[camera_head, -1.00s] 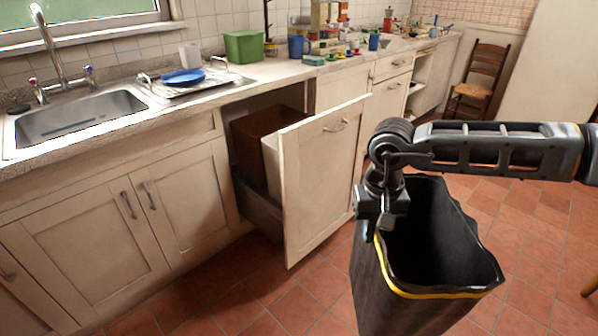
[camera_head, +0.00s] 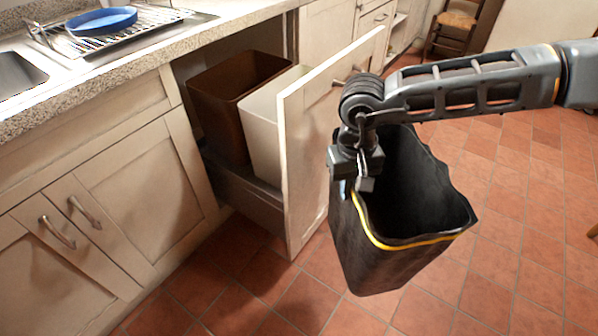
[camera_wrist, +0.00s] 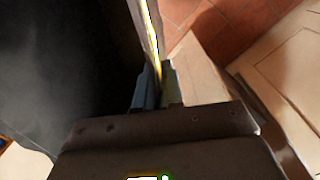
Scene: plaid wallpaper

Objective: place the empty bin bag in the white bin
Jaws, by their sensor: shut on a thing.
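The black bin bag (camera_head: 385,265) is open at the top and has a yellow band along its rim. It hangs upright and empty from my gripper (camera_head: 360,188), which is shut on its left rim. In the wrist view my gripper's fingers (camera_wrist: 158,88) pinch the yellow-edged rim, with the bag's dark inside (camera_wrist: 60,70) to the left. The white bin (camera_head: 262,125) stands in the pulled-out drawer, partly hidden behind the drawer's front panel. The bag is in front of that panel and to the right of the bin, apart from it.
A brown bin (camera_head: 222,105) stands beside the white bin in the drawer. The tall cream drawer front (camera_head: 312,160) stands between the bag and the bins. The countertop (camera_head: 130,75) overhangs behind, with a dish rack and blue plate (camera_head: 102,20). The tiled floor is clear.

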